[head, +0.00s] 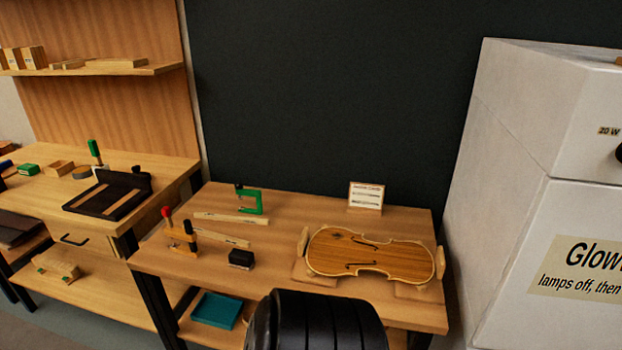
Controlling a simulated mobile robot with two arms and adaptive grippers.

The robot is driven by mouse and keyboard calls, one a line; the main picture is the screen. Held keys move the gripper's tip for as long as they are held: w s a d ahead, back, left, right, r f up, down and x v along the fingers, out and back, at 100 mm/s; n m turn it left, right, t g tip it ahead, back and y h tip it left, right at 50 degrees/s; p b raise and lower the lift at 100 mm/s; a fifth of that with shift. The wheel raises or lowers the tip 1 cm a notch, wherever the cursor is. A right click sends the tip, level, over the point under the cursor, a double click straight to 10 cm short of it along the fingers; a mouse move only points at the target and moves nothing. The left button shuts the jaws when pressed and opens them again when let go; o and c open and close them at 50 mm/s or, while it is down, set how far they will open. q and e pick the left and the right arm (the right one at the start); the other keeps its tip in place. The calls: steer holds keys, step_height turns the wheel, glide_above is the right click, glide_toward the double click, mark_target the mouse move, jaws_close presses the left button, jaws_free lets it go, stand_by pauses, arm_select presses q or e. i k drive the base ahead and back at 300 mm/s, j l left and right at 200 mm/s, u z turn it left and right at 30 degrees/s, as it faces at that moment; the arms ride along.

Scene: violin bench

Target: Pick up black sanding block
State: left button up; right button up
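A small black sanding block (241,258) sits on the wooden violin bench (290,221), near its front edge and left of the violin body. Its label or finer markings are too small to make out. Neither of my grippers shows in the head view. A black rounded part of mine fills the bottom middle, in front of the bench edge.
A violin body (371,254) lies in a cradle to the right. Wooden strips (222,236), a green clamp (250,200) and a tool rack (181,238) stand nearby. A teal tray (215,310) is on the shelf below. A white cabinet (510,200) borders the right.

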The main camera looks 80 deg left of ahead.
mark_target(244, 259)
steer(key=u, duration=3.2)
